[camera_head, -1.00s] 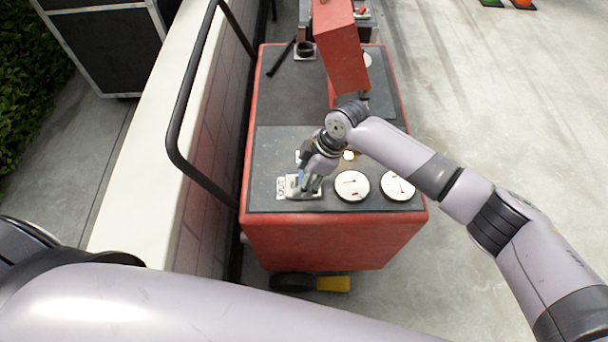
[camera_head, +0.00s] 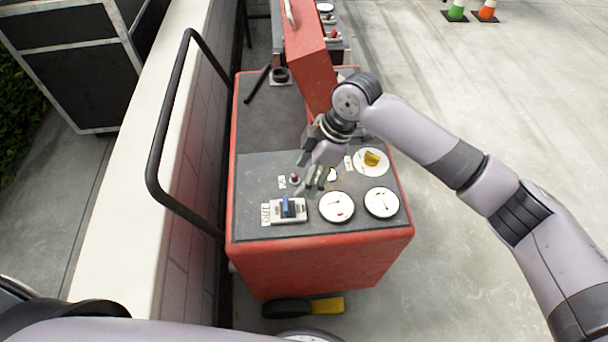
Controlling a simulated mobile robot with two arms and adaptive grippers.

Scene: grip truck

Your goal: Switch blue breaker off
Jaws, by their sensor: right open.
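The blue breaker (camera_head: 288,205) is a small blue lever on a pale base plate (camera_head: 291,217), on the grey panel top of the red cart (camera_head: 320,262). It sits at the panel's front left, beside a vertical label. My right gripper (camera_head: 309,180) is open and empty. It is above the panel, a little behind and to the right of the breaker, apart from it in the picture. The lever is now unobstructed. My left gripper is not in view.
Two white dials (camera_head: 337,206) lie right of the breaker. A small red-topped control (camera_head: 295,178) is behind it, and a yellow knob (camera_head: 371,158) is farther right. A black rail (camera_head: 160,150) stands left of the cart. A red box (camera_head: 309,66) rises behind.

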